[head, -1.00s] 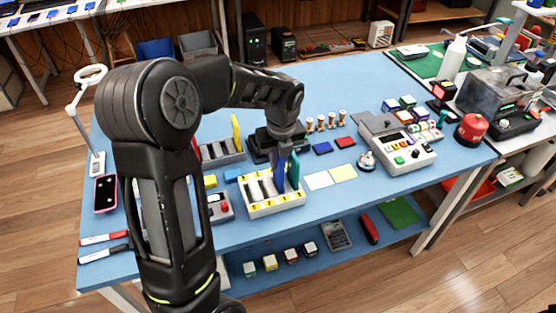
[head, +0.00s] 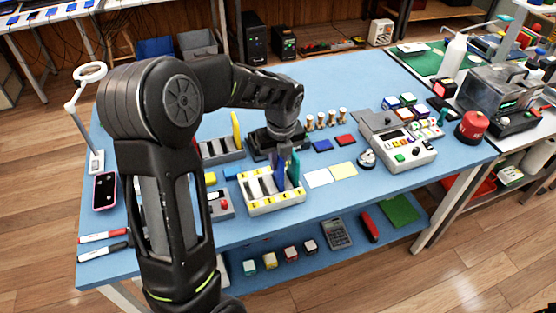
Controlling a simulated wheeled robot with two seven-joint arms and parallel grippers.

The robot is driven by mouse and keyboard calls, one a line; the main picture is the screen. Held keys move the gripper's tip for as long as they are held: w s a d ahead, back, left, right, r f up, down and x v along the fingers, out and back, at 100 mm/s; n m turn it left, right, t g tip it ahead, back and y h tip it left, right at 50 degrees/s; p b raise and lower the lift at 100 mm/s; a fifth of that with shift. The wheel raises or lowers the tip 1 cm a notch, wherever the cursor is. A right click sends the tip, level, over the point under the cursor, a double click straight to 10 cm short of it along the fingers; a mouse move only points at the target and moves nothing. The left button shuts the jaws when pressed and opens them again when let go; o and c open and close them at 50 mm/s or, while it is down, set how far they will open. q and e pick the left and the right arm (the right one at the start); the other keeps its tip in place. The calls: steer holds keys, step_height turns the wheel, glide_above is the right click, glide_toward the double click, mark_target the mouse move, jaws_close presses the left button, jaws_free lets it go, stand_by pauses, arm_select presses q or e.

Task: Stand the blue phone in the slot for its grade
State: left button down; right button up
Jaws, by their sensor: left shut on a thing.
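The blue phone (head: 280,174) is upright, held from above by my left gripper (head: 283,155), which is shut on it. Its lower end is at the right half of the cream slotted rack (head: 275,208), which has yellow labels along its front. I cannot tell how deep it sits in a slot. A teal upright phone (head: 294,168) stands just right of it at the rack's right end. The slots to the left look empty. My right gripper is not in view.
A grey rack (head: 222,152) with a yellow upright phone (head: 236,128) stands behind left. A control box (head: 219,204) is left of the cream rack. White (head: 318,178) and yellow cards lie to its right. A pink-edged phone (head: 104,192) lies at far left.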

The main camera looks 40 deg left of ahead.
arm_select(q)
steer(key=shift+f, duration=0.4)
steer(key=c, duration=1.4)
jaws_free()
steer(key=shift+o, duration=0.5)
steer(key=shift+o, duration=1.1)
steer(key=shift+r+p, duration=0.6)
steer(key=shift+r, duration=0.15)
